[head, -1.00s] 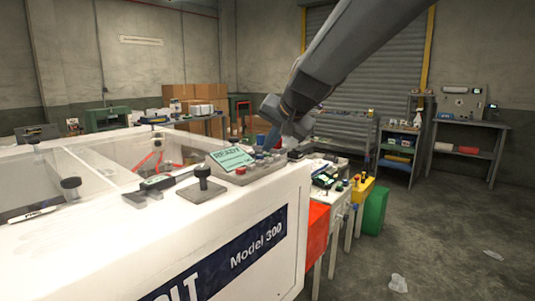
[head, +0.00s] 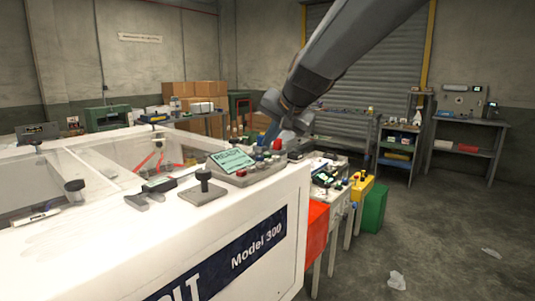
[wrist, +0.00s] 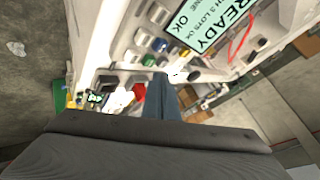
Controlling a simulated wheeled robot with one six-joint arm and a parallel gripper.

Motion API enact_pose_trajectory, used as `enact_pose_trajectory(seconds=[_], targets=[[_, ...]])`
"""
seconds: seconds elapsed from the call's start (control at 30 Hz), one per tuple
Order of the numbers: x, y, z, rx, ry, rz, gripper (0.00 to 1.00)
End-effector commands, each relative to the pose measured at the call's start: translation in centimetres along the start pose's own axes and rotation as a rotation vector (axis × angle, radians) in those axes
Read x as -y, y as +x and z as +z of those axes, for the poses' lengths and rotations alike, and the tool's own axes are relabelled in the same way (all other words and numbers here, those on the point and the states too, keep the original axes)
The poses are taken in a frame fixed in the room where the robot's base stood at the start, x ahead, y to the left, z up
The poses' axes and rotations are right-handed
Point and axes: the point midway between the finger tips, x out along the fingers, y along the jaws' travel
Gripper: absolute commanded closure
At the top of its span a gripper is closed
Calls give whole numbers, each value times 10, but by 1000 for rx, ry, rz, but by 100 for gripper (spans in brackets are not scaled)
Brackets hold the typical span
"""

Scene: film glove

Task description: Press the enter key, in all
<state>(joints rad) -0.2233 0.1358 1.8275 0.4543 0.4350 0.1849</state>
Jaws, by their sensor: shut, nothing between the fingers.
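The control console (head: 240,177) sits on top of the white machine, with a pale green display (head: 231,160) reading READY. In the wrist view the display (wrist: 205,30) is at the top, with several small keys (wrist: 151,47) in grey, green and blue beside it. I cannot read which one is the enter key. My gripper (head: 271,136) is over the far right end of the console, pointing down. In the wrist view its blue fingers (wrist: 162,82) are together and empty, their tips just below the keys in the picture. I cannot tell whether they touch anything.
A red button (head: 277,144) stands up by the gripper. A black-knobbed lever (head: 204,176) stands in front of the console. A yellow box (head: 361,188) and a green bin (head: 374,209) are beyond the machine's right end. The floor at right is mostly clear.

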Motion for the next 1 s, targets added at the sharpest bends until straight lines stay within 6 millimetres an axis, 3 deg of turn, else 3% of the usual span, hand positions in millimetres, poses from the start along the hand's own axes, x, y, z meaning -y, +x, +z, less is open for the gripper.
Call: enact_pose_trajectory(seconds=[0.5,1.0], targets=[[23,-32,-23,0,0,0,100],[24,-33,-24,0,0,0,100]])
